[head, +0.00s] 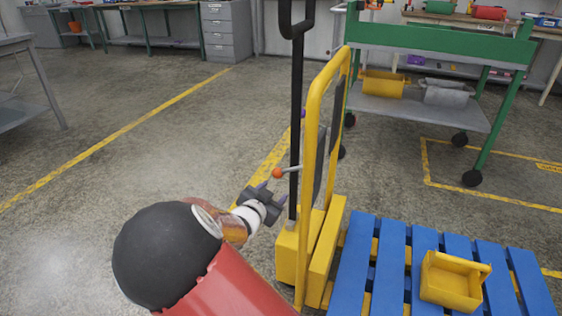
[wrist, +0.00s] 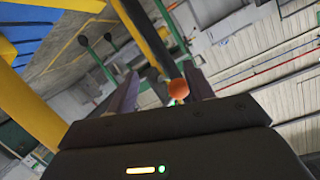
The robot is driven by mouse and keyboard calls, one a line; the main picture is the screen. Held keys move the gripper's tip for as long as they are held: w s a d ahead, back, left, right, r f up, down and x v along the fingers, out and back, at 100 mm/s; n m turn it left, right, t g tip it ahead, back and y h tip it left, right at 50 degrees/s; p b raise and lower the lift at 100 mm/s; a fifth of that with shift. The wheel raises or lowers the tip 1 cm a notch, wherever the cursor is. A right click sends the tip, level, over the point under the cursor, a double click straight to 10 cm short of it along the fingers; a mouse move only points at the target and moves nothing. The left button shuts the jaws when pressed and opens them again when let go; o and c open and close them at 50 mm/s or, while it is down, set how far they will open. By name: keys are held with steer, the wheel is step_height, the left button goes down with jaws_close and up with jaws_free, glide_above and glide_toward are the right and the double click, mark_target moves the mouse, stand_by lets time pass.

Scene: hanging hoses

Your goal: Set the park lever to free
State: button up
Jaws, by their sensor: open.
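The park lever is a short grey rod (head: 290,169) with an orange ball knob (head: 277,172), sticking out left from the yellow frame of a pallet truck (head: 311,130). My gripper (head: 272,191) is open and empty, just below the knob in the head view. In the wrist view the knob (wrist: 178,89) shows between the two spread fingers (wrist: 160,92), closer to the right one. I cannot tell whether it touches that finger. No lever markings can be read.
The truck's black handle (head: 297,100) rises beside the frame. A blue pallet (head: 395,262) with a yellow bin (head: 450,283) lies to the right. A green cart (head: 440,45) stands behind. The floor to the left is clear up to a grey table (head: 18,45).

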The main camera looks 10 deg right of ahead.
mark_target(275, 176)
steer(key=r+t+h, duration=0.1)
steer(key=a+r+h, duration=0.1)
steer(key=r, duration=0.1)
steer(key=shift+s+a+r+m+t+h+p, duration=0.1)
steer(key=shift+s+r+m+t+h+p, duration=0.1)
steer(key=shift+m+t+h+p, duration=0.15)
steer(key=shift+w+r, duration=0.1)
steer(key=shift+w, duration=0.05)
steer(key=x, duration=0.7)
steer(key=shift+d, duration=0.25)
steer(key=shift+w, duration=0.15)
jaws_close()
